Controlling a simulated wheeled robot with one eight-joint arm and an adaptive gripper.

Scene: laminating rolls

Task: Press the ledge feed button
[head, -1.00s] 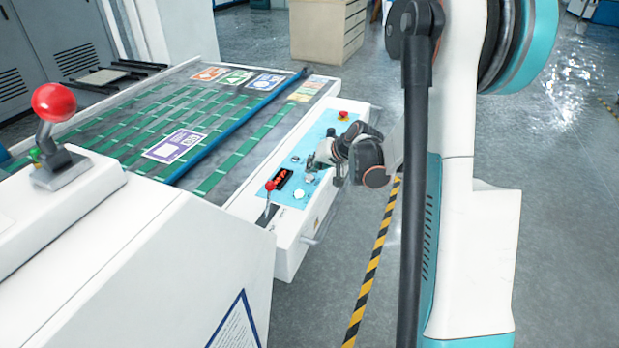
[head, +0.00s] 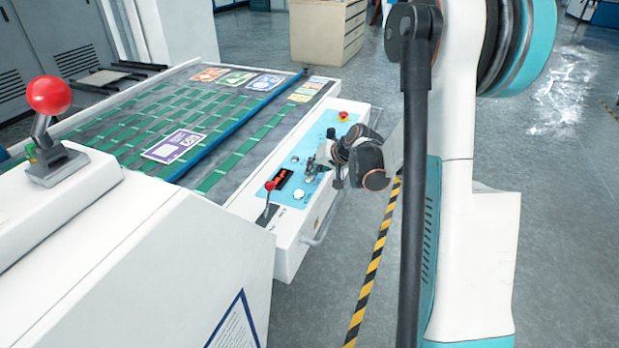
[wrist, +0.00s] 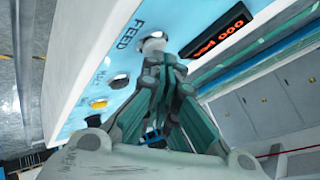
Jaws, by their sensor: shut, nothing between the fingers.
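The feed button is a round white button (wrist: 152,43) beside the printed word FEED (wrist: 129,36) on the light blue panel in the wrist view. My gripper (wrist: 163,62) is shut and empty, with its fingertips close to the near side of that button and partly overlapping it in the picture. I cannot tell whether they touch it. In the head view my gripper (head: 313,166) is over the blue panel (head: 325,125) on the white ledge. There I cannot tell which round button is the feed one.
A red digit display (wrist: 218,40) lies beside the feed button. In the head view a red-knobbed lever (head: 268,187) and a red emergency button (head: 343,116) stand on the ledge. Open floor lies at right.

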